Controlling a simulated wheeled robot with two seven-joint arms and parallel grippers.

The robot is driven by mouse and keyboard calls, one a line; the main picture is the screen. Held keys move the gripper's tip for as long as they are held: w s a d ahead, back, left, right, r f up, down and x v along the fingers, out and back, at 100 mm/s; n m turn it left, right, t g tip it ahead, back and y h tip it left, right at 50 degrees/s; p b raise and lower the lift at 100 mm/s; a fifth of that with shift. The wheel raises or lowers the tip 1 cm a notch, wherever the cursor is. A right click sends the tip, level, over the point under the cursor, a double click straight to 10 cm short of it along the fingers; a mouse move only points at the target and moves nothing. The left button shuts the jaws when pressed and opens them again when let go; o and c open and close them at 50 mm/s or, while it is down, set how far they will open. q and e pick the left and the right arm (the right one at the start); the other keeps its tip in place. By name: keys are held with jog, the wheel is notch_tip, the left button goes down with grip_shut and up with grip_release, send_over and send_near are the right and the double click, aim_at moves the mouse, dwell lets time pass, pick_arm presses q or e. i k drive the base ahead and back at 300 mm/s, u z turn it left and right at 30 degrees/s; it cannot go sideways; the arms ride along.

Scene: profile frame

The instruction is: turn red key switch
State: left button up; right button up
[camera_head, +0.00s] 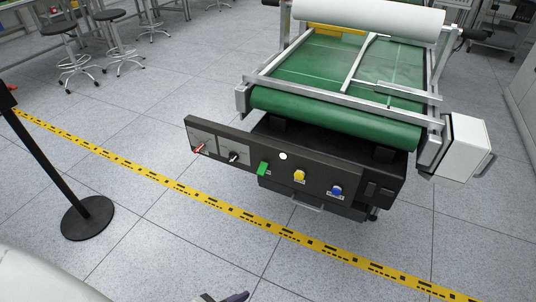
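The red key switch (199,149) is at the left end of the dark control panel (222,133) on the front of a conveyor machine. It sits on a grey plate, and its red handle looks slanted. A black-handled switch (234,157) is just right of it. The tip of a gripper (226,298), which seems to be my left one, barely shows at the bottom edge. It is well below the panel and apart from it; its opening cannot be made out. My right gripper is not in view.
Green (263,168), yellow (299,176) and blue (336,191) knobs are farther right on the panel. A yellow-black floor strip (180,190) crosses before the machine. A black post (88,217) stands at left. The floor between is clear.

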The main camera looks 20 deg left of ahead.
aim_at(202, 145)
jog(key=u, duration=1.85)
jog(key=i, duration=0.8)
jog(key=u, duration=0.4)
